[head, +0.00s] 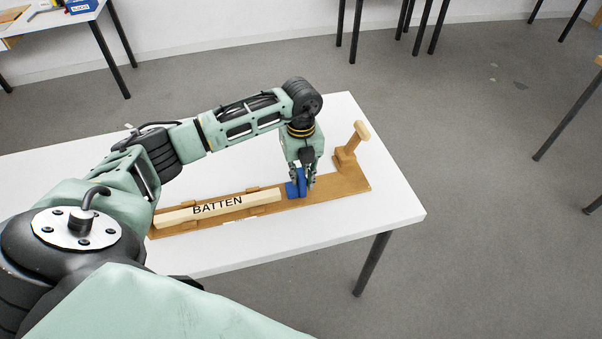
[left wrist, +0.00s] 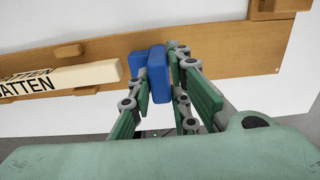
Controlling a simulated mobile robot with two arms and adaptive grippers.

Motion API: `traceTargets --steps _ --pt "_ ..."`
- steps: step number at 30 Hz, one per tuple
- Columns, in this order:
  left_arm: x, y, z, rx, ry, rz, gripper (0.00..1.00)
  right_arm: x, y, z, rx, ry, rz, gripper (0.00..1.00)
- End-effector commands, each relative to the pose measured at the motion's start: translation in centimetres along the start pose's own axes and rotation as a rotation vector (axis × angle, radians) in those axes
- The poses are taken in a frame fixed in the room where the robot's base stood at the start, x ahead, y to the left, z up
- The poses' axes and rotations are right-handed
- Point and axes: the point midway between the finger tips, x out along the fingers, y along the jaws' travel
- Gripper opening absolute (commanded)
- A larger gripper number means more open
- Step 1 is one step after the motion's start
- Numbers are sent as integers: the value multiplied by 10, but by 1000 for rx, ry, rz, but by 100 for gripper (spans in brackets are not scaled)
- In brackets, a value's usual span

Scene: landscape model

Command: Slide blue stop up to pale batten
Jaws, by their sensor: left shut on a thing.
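The blue stop (head: 291,189) sits on a long wooden board (head: 345,184), just right of the end of the pale batten (head: 230,204), which is lettered BATTEN. My left gripper (head: 303,182) points down and is shut on the upright part of the blue stop. In the left wrist view, the blue stop (left wrist: 158,75) is between the fingers of my left gripper (left wrist: 160,86). Its left face is very close to the end of the batten (left wrist: 98,73); I cannot tell whether they touch. My right gripper is not in view.
A wooden post with a handle (head: 352,142) stands at the board's right end. Small wooden cleats sit along the batten. The white table (head: 385,205) is otherwise clear to the right. Another table with items (head: 80,8) stands at the back left.

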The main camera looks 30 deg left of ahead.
Motion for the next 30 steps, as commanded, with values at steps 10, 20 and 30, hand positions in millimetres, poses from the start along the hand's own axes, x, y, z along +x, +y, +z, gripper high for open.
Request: traceTargets --steps 10,20,30 --pt "0 0 0 0 0 -1 0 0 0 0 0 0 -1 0" --pt "0 28 0 0 1 2 0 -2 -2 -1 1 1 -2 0" --pt "0 27 0 -1 1 1 30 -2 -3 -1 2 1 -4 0"
